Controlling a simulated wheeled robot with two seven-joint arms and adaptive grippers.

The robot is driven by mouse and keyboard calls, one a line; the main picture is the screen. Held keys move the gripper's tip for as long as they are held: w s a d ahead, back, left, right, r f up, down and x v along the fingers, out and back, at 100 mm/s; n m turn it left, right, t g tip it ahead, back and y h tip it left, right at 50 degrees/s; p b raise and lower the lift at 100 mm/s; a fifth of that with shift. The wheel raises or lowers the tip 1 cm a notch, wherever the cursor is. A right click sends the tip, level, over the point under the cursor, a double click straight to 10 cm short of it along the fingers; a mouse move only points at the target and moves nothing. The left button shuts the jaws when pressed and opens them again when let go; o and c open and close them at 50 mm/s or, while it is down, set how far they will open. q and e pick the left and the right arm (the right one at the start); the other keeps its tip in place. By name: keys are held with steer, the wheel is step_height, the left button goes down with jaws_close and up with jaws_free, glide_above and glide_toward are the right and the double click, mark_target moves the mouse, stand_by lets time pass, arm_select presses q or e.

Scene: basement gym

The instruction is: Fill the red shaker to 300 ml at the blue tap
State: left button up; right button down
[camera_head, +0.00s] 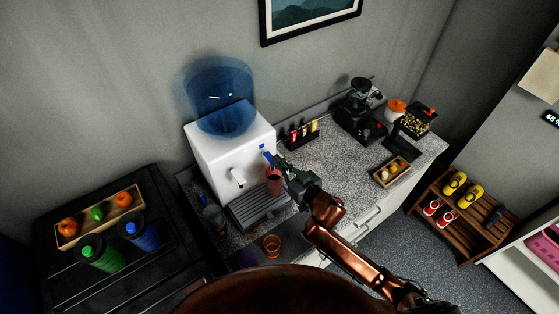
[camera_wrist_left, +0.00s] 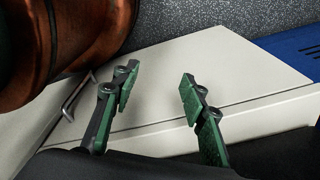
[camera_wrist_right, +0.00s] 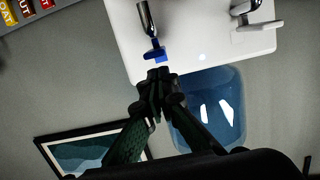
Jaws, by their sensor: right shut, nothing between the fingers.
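The white water dispenser (camera_head: 229,150) carries a large blue bottle. Its blue tap (camera_head: 267,158) shows in the head view, and its blue lever (camera_wrist_right: 153,54) in the right wrist view. The red shaker (camera_head: 273,182) stands upright below the blue tap, over the grey drip tray (camera_head: 262,209); its water level cannot be read. My right gripper (camera_head: 277,164) is shut and empty beside the tap, just above the shaker. In the right wrist view its closed fingertips (camera_wrist_right: 158,78) are close to the lever; contact is unclear. My left gripper (camera_wrist_left: 159,76) is open and empty before a white panel.
A white second tap (camera_head: 237,178) is left of the blue one. A small orange cup (camera_head: 272,244) stands on the front counter. A dark bottle (camera_head: 213,219) is left of the dispenser. A black coffee grinder (camera_head: 360,108) is farther right.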

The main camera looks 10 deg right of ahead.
arm_select(q)
steer(key=shift+f+b, duration=0.15)
steer(key=shift+b, duration=0.5)
arm_select(e)
steer(key=r+v, duration=0.1)
steer(key=v, duration=0.9)
steer(key=shift+s+r, duration=0.2)
steer(key=shift+f, duration=0.1)
